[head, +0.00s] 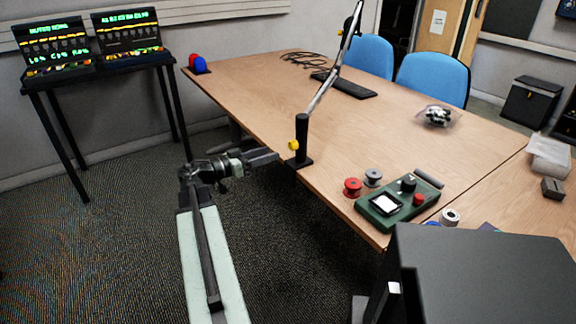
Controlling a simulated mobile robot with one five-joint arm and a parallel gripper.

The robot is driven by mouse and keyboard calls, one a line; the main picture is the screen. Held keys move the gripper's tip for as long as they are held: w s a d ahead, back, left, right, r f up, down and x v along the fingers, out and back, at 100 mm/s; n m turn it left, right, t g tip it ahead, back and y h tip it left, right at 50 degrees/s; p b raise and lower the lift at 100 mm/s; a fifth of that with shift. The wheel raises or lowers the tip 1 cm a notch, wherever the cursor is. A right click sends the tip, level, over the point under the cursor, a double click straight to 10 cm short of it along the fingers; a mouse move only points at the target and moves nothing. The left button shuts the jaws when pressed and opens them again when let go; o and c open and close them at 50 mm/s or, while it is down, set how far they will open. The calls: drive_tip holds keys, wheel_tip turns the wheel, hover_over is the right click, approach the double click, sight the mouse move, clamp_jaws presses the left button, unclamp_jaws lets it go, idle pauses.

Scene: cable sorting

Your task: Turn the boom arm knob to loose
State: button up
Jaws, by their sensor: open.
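The boom arm (325,88) is a thin jointed arm rising from a black post (302,130) at the table's near-left edge. A small yellow knob (294,146) sits on the left side of the post, low down. My gripper (272,157) is dark, lies roughly level, and points right towards the post, just left of and slightly below the knob. It is open, and nothing shows between its jaws. Whether its tips touch the post's base cannot be told. Any marking for loose or tight on the knob is too small to see.
A green control box (397,207), a red spool (352,187) and a grey spool (373,177) sit on the wooden table (245,97), right of the post. A black keyboard (345,86) and cables (305,60) lie further back. Open floor (115,220) lies left of my arm.

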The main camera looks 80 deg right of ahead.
sight(290, 146)
drive_tip(key=x, duration=0.8)
drive_tip(key=shift+r, duration=0.15)
